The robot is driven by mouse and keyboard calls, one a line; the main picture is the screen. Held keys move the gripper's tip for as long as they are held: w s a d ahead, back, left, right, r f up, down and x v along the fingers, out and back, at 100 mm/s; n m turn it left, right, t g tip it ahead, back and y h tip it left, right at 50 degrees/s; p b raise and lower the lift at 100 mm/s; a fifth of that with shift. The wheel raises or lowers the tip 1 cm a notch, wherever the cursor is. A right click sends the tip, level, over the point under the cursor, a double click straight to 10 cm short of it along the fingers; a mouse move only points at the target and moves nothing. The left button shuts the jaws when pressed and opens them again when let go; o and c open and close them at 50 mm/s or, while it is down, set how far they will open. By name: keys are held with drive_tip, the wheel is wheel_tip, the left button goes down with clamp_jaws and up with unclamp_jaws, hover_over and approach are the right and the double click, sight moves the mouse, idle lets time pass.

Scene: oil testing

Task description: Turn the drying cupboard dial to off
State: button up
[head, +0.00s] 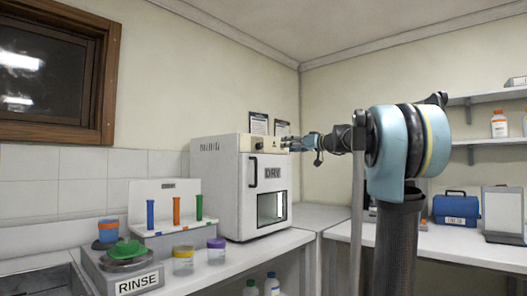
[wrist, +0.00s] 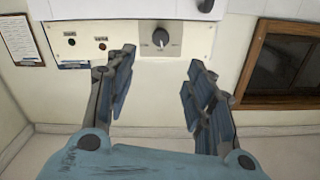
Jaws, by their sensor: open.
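The white drying cupboard (head: 226,200), marked DRY, stands on the bench in the head view. Its control panel (wrist: 110,42) fills the upper middle of the wrist view. The dial (wrist: 161,41) is a dark grey round knob with a pale pointer and small markings, too small to read. My gripper (wrist: 160,68) is open and empty. Its two dark fingers stand apart, with the dial in line with the gap between them and not gripped. In the head view my gripper (head: 289,145) is at the cupboard's upper front; the dial cannot be made out clearly there.
A test-tube rack (head: 165,238), a RINSE unit (head: 140,282) and two lidded jars, one with a purple lid (head: 216,251), stand left of the cupboard. A blue case (head: 455,208) stands on the right bench. Two indicators and a clipboard (wrist: 23,40) show beside the panel's dial.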

sight(261, 147)
drive_tip(key=w+a, duration=0.3)
drive_tip(key=a, duration=0.1)
drive_tip(key=w+a+n, duration=0.1)
drive_tip(key=w+a, duration=0.2)
drive_tip(key=a, duration=0.1)
drive_tip(key=w+a+n, duration=0.1)
drive_tip(key=w+a, duration=0.3)
drive_tip(key=shift+a, duration=0.4)
drive_tip(key=c, duration=1.1)
